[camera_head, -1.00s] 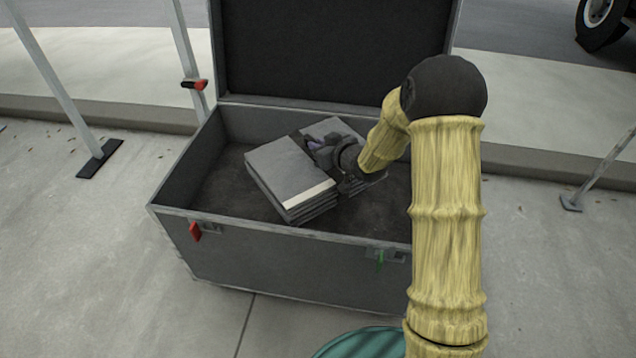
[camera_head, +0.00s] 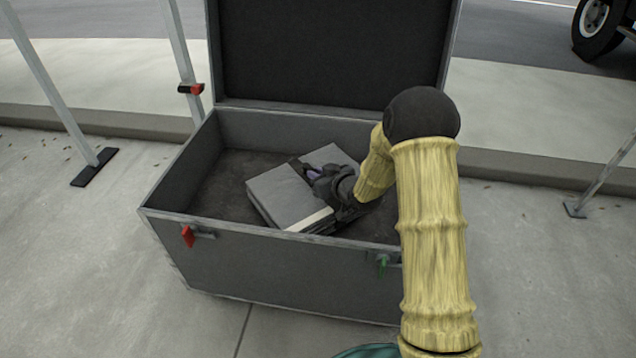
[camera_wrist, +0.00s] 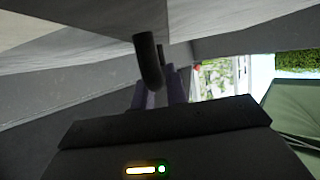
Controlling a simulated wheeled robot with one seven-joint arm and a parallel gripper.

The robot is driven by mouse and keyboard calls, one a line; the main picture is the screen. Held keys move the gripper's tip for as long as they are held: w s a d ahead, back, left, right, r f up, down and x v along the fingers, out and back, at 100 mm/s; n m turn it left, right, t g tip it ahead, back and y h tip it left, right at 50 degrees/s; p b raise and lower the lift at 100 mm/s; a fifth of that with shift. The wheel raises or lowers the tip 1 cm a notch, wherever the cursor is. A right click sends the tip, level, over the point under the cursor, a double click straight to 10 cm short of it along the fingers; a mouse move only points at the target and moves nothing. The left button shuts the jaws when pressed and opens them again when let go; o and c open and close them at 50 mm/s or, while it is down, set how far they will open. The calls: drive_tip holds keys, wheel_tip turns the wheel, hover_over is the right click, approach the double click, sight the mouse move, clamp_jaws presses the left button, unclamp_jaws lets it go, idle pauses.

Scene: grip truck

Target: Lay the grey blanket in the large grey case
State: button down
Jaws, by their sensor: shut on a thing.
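The large grey case (camera_head: 270,265) stands open on the pavement, its dark-lined lid (camera_head: 330,50) raised at the back. The folded grey blanket (camera_head: 280,196), with a pale stripe near one edge, is inside the case walls, tilted in the picture. Whether its underside touches the case floor cannot be told. My gripper (camera_head: 318,173) is shut on the blanket at its upper middle, inside the case. In the wrist view the gripper's purple fingers (camera_wrist: 160,95) show close under pale cloth (camera_wrist: 80,45); their tips are partly hidden.
Bare case floor (camera_head: 225,180) shows left of the blanket. Metal stand legs (camera_head: 50,85) are at the left, with another leg (camera_head: 605,175) at the right. A vehicle wheel (camera_head: 597,25) is at the top right. A red latch (camera_head: 188,236) and green latch (camera_head: 382,264) are on the case front.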

drive_tip(key=shift+w+f, duration=0.1)
drive_tip(key=shift+f, duration=0.9)
drive_tip(key=shift+f+b, duration=0.1)
drive_tip(key=shift+b, duration=0.2)
drive_tip(key=c, duration=1.4)
unclamp_jaws()
drive_tip(key=shift+s+d+r, duration=0.2)
drive_tip(key=shift+s, duration=0.1)
drive_tip(key=p+v, duration=0.4)
drive_tip(key=v, duration=0.7)
drive_tip(key=shift+s+d, duration=0.15)
